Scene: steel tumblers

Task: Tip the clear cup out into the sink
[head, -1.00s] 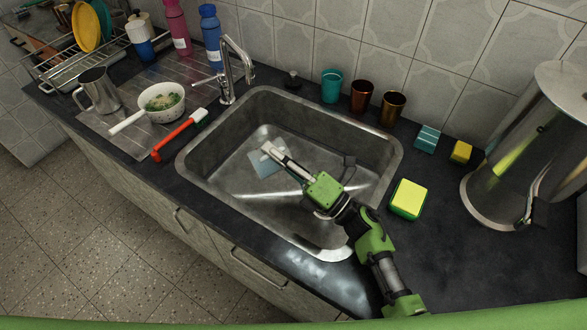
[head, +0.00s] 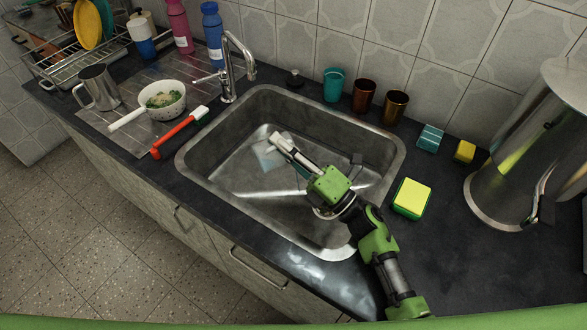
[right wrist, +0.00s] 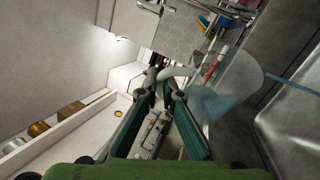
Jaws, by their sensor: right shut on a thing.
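My right gripper (head: 279,143) is over the steel sink (head: 225,196), shut on the clear cup (head: 268,157). The cup is see-through and pale bluish, and hard to make out against the steel. In the right wrist view the cup (right wrist: 226,84) sits right of my fingertips (right wrist: 160,88), which close on its handle. The cup looks tilted over the basin. I cannot tell whether liquid is in it or running out. My left gripper is not in view.
A chrome tap (head: 232,75) rises behind the sink's left side. A red-handled brush (head: 180,132) and a white pan (head: 163,101) lie left of it. A teal tumbler (head: 333,85) and two brown ones stand behind. A yellow-green sponge (head: 412,197) lies right.

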